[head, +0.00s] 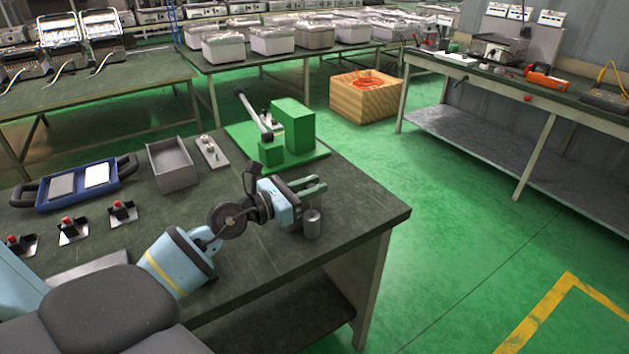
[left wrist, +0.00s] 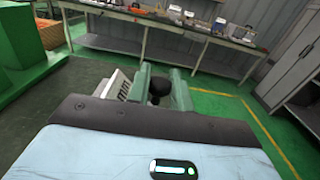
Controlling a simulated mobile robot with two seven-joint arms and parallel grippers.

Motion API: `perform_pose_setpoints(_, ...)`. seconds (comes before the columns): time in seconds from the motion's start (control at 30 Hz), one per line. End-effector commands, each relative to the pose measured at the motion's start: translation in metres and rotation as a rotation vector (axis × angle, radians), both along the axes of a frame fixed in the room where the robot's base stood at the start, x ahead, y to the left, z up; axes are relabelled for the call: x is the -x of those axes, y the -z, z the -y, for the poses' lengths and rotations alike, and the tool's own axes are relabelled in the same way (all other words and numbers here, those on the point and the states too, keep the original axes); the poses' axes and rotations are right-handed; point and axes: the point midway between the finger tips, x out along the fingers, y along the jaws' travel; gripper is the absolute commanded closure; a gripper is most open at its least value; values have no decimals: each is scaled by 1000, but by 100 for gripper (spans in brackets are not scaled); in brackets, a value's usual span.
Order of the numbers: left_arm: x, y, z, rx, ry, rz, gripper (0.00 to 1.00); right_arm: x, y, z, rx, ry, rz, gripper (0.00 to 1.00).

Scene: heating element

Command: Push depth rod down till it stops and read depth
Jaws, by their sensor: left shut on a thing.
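My left gripper (head: 308,188) is over the near table's right part, its pale green fingers pointing right. In the left wrist view, the fingers (left wrist: 161,88) are closed around a dark, round-topped piece (left wrist: 157,90). Just below the fingers in the head view is a small grey metal cylinder (head: 312,224). I cannot tell whether it touches the table or how it joins the dark piece. A white face with dark marks (left wrist: 118,84) shows beside the left finger in the wrist view. No depth reading is legible. My right gripper is not in view.
A green lever press (head: 292,126) stands behind the gripper on the near table (head: 375,208). An open grey box (head: 172,166), a blue-framed tray (head: 50,203) and several red-button switches (head: 122,210) lie to the left. The table's right edge is close to the gripper.

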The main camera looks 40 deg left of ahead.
Motion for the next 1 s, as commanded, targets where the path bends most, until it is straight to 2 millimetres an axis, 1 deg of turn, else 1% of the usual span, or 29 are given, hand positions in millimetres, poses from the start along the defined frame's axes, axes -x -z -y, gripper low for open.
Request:
perform_pose_setpoints(0.03,0,7,0,0,1,-7,100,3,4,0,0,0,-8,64)
perform_pose_setpoints(0.27,0,3,0,0,2,-2,100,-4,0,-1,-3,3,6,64)
perform_pose_setpoints(0.3,0,3,0,0,1,-1,76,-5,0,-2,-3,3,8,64)
perform_pose_setpoints(0.43,0,3,0,0,1,-1,59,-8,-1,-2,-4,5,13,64)
perform_pose_setpoints(0.77,2,3,-1,0,1,-1,59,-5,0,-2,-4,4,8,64)
perform_pose_setpoints(0.87,9,5,-4,-1,0,-4,59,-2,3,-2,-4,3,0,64)
perform_pose_setpoints(1.0,26,5,-10,-2,1,-5,59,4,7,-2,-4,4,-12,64)
